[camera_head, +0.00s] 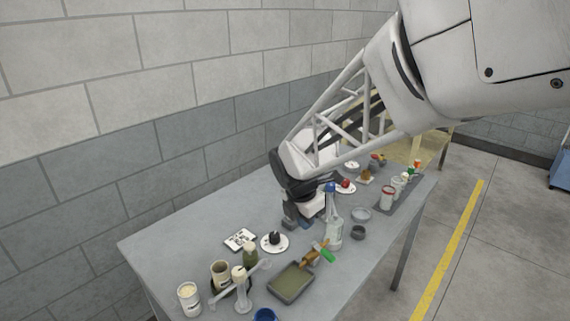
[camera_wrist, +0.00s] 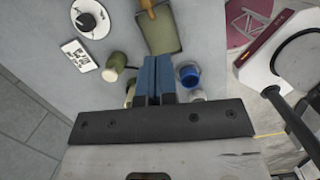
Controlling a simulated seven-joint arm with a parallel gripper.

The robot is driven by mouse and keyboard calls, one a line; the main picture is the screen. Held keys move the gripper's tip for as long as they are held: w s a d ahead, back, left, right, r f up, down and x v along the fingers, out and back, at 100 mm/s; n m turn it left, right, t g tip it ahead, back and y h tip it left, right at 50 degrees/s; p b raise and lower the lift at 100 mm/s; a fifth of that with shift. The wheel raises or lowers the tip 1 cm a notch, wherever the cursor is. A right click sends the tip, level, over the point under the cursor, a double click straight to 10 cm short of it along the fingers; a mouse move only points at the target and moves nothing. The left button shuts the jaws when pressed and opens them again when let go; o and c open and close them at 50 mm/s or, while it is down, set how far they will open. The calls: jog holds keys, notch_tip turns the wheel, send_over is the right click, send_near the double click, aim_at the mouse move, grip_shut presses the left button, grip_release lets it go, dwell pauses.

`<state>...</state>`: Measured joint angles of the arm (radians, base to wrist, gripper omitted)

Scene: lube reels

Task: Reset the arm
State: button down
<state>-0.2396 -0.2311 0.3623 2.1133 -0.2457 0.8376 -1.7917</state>
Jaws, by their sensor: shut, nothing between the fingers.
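My arm reaches in from the upper right in the head view and ends over the grey table (camera_head: 165,247). My gripper (camera_head: 298,222) is above the middle of the table, and its fingertips are hard to make out there. In the wrist view my gripper (camera_wrist: 156,62) shows two blue fingers pressed together, with nothing between them. Below it in that view lie a tray (camera_wrist: 162,35), an olive bottle (camera_wrist: 115,63) and a blue-topped container (camera_wrist: 188,75).
A clear bottle with a blue cap (camera_head: 332,222) stands close right of my gripper. A white plate with a dark item (camera_head: 275,242), a printed card (camera_head: 240,239) and several jars stand left. The table's left end is bare. A grey block wall (camera_head: 150,150) runs behind.

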jog(key=s+d+r+m, duration=0.2)
jog(key=s+d+m, duration=0.1)
jog(key=s+m, duration=0.5)
jog(key=s+d+r+m+t+y, duration=0.1)
jog(key=s+d+r+m, duration=0.2)
jog(key=s+m, duration=0.5)
jog(key=s+d+r+m, duration=0.3)
jog(key=s+d+m, duration=0.1)
jog(key=s+m, duration=0.4)
jog(key=shift+s+d+m+y, duration=0.2)
jog(key=shift+m+y, duration=0.2)
jog(key=shift+m, duration=0.3)
jog(key=shift+w+a, duration=0.1)
jog(key=shift+w, duration=0.05)
jog(key=w+a+f+n+t+h, duration=0.2)
jog(key=w+a+f+n+h, duration=0.1)
jog(key=w+a+f, duration=0.3)
jog(key=w+a+f+n+t+h, duration=0.1)
jog(key=w+a+f+n+h, duration=0.2)
jog(key=w+a+f+h, duration=0.3)
jog(key=w+a+f, duration=0.1)
jog(key=w+a, duration=0.3)
jog(key=w, duration=0.2)
jog(key=shift+w+f+n+t, duration=0.25)
jog(key=shift+w+n+t, duration=0.1)
jog(key=shift+n+t, duration=0.05)
jog(key=shift+d, duration=0.2)
